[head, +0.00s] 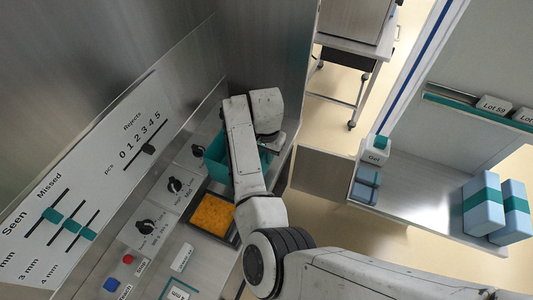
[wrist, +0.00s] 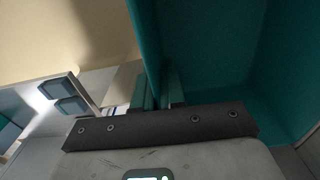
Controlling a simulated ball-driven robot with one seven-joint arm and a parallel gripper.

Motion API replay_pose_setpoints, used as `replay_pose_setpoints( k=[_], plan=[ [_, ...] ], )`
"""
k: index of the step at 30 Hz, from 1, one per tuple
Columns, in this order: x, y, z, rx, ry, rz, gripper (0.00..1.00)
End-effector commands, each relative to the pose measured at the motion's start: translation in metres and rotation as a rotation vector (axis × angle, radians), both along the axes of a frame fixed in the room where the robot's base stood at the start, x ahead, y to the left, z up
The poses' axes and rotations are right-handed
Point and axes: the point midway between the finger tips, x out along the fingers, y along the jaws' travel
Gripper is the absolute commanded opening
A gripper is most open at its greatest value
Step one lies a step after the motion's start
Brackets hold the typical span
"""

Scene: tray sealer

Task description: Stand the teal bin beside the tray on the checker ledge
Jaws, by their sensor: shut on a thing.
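The teal bin (head: 215,157) is in the head view beside the upper end of the tray, partly hidden behind my arm. The tray (head: 236,236) has a dark rim and holds orange food. It lies on the metal ledge below the control panel. My gripper (head: 270,147) is at the bin's right side, mostly hidden by my wrist. In the wrist view my gripper (wrist: 159,90) is shut on one wall of the teal bin (wrist: 215,45), whose open inside fills the upper right. I cannot tell whether the bin's base touches the ledge.
Black knobs (head: 175,185) stand on the panel left of the bin. A red button (head: 128,259) and a blue button (head: 110,285) lie lower. A steel wall rises behind. At right, a separate counter holds a Gel box (head: 375,151) and blue boxes (head: 483,204).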

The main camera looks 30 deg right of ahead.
Motion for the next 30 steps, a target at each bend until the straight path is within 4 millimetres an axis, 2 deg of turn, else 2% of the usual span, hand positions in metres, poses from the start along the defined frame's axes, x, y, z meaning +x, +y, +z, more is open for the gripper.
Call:
replay_pose_setpoints(
  k=[8,30],
  plan=[
    [0.0,0.0,-0.009,0.001,-0.001,-0.002,0.0],
    [0.0,0.0,-0.071,0.001,-0.001,-0.002,0.0]
  ],
)
